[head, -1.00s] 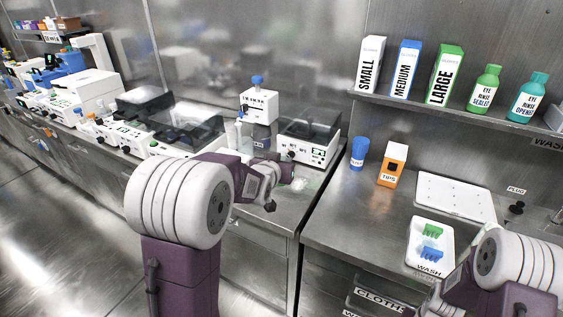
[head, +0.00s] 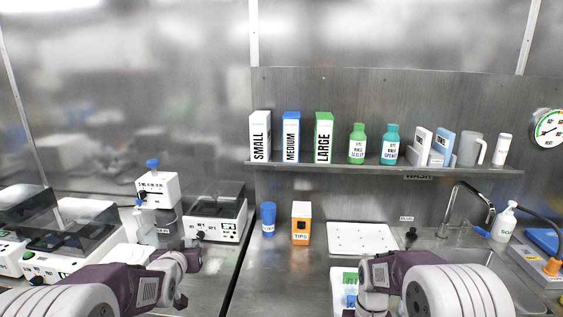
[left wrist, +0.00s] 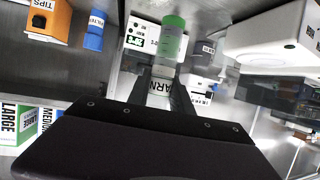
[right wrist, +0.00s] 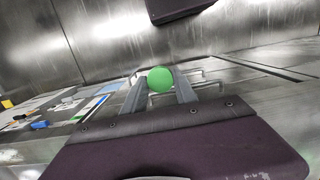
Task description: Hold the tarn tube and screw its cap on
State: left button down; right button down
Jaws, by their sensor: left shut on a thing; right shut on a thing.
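My left gripper (left wrist: 160,88) is shut on the tarn tube (left wrist: 165,62), whose label shows only "ARN" between the fingers. The tube has a pale section and a green section at its far end. In the left wrist view the room appears upside down. My right gripper (right wrist: 160,92) is shut on a round green cap (right wrist: 160,79), seen face-on between its fingertips. In the head view my left gripper (head: 181,300) is small and dark at the lower left, with the tube not discernible. My right gripper's fingers are not visible there. The cap and tube appear apart.
Lab machines (head: 216,215) stand on the left bench. A shelf (head: 340,168) holds boxes and bottles above. A sink tap (head: 470,205) is at the right.

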jog(key=shift+n, duration=0.4)
notch_tip(320, 180, up, 5)
jog(key=shift+s+f, duration=0.1)
jog(key=shift+s, duration=0.05)
pick_arm(q)
jog(key=s+d+f+m+g+h, duration=0.2)
jog(key=s+d+m+h, duration=0.4)
jog(key=d, duration=0.7)
jog(key=s+d+f+m+g+h, duration=0.1)
jog(key=s+d+m+g+h, duration=0.2)
jog(key=s+d+m+h, duration=0.3)
jog(key=s+d, duration=0.5)
jog(key=d, duration=0.2)
jog(key=shift+s+d+f+m+g+h, duration=0.2)
jog(key=shift+d+f+m+g+h, duration=0.1)
jog(key=shift+d+f+g+h, duration=0.1)
